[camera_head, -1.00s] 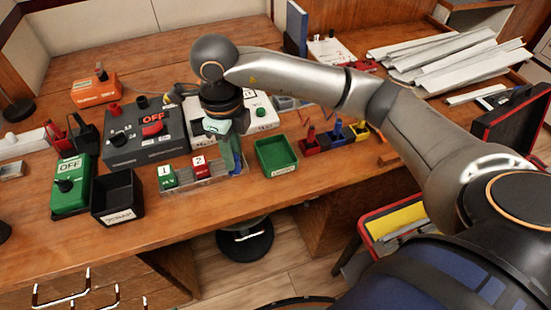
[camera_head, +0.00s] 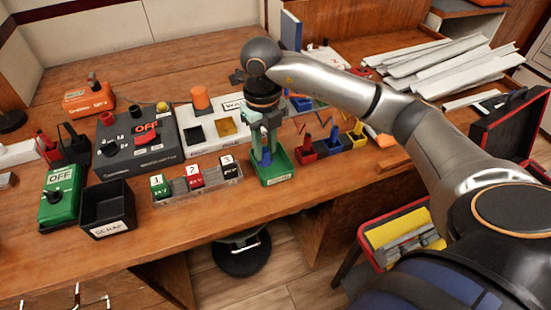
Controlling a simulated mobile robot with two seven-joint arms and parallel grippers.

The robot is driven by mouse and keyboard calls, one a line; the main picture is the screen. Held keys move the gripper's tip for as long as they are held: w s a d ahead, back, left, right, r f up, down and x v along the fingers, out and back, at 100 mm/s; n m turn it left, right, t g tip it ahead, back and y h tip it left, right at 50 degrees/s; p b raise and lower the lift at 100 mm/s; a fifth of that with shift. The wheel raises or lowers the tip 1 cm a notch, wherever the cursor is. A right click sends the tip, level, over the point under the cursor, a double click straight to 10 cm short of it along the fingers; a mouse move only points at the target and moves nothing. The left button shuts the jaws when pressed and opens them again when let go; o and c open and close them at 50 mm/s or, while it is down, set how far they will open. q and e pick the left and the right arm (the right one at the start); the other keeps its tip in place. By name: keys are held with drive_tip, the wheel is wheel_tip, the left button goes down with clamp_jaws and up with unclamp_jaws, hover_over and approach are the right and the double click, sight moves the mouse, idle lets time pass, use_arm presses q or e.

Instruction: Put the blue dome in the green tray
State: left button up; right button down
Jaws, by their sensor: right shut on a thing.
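The green tray (camera_head: 283,172) stands on the wooden bench near its front edge, right of the numbered rack. My right gripper (camera_head: 265,145) points down over the tray and is shut on a small blue piece (camera_head: 266,158), which looks like the blue dome. The piece is low between the tray's walls as seen from here. I cannot tell whether it touches the tray floor. The fingers hide part of it, so its dome shape does not show clearly. My left gripper is not in view.
The clear rack (camera_head: 199,184) with numbered blocks stands just left of the tray. Red (camera_head: 306,155), blue and yellow small bins holding upright pieces are close on the right. A black scrap bin (camera_head: 108,209) and a white panel (camera_head: 207,134) stand further left and behind.

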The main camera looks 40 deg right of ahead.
drive_tip(key=d+f, duration=0.2)
drive_tip(key=f, duration=0.1)
drive_tip(key=shift+w+d+f, duration=0.1)
drive_tip(key=shift+w+d, duration=0.1)
drive_tip(key=shift+d, duration=0.05)
drive_tip(key=f, duration=0.3)
drive_tip(key=shift+d+f, duration=0.1)
drive_tip(key=shift+d, duration=0.2)
drive_tip(key=shift+f, duration=0.25)
drive_tip(key=shift+f, duration=0.2)
drive_tip(key=c, duration=0.6)
unclamp_jaws()
drive_tip(key=shift+c, duration=0.2)
wheel_tip(320, 180, up, 12)
drive_tip(key=shift+r, duration=0.25)
